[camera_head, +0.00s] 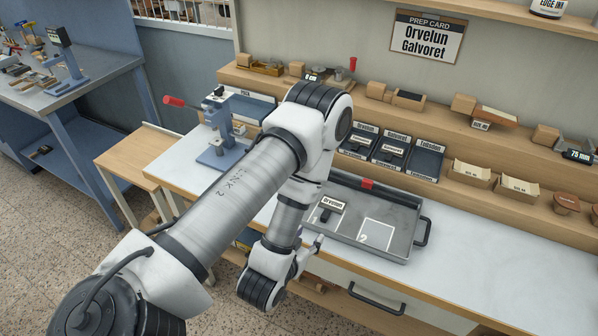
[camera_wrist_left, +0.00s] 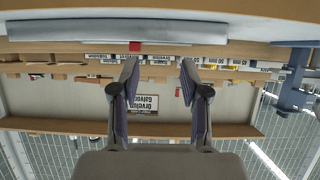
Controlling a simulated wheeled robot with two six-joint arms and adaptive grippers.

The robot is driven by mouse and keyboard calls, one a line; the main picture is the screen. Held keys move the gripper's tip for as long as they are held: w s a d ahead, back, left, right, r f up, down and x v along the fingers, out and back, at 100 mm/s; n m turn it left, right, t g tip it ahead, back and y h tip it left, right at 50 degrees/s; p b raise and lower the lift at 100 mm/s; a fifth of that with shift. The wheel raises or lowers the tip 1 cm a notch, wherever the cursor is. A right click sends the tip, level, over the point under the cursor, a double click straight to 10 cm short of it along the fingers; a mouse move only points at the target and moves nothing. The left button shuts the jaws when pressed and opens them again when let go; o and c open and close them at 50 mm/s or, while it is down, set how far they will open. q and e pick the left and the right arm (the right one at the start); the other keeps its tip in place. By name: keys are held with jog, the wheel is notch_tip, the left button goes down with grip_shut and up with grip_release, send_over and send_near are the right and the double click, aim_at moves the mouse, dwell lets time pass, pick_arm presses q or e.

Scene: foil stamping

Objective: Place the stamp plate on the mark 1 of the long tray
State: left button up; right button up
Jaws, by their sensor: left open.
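The long grey tray (camera_head: 405,240) lies on the white bench top, with white outlined marks on its floor. Mark 2 (camera_head: 377,235) is bare, on the right. A plate labelled Orvelun (camera_head: 333,205) sits in the left part of the tray, where a white outline partly shows; I cannot read its number. My left gripper (camera_head: 318,243) is at the tray's near left edge, apart from the plate. In the left wrist view my left gripper (camera_wrist_left: 158,72) is open with nothing between its fingers. My right gripper is not in view.
A prep card (camera_head: 428,36) on the wall reads Orvelun, Galvoret. A blue press (camera_head: 218,140) with a red handle stands left. Bench right of the tray is clear.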

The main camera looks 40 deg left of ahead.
pick_arm(q)
jog(key=s+d+f+m+g+h, duration=0.1)
jog(key=s+d+f+g, duration=0.1)
jog(key=s+f+g, duration=0.4)
jog(key=s+d+f+m+g+h, duration=0.1)
jog(key=s+d+f+g+h, duration=0.1)
jog(key=s+f+g, duration=0.4)
jog(key=s+d+f, duration=0.1)
jog(key=s, duration=0.4)
jog(key=shift+d+f+g, duration=0.2)
jog(key=shift+d+g, duration=0.1)
jog(key=shift+d, duration=0.05)
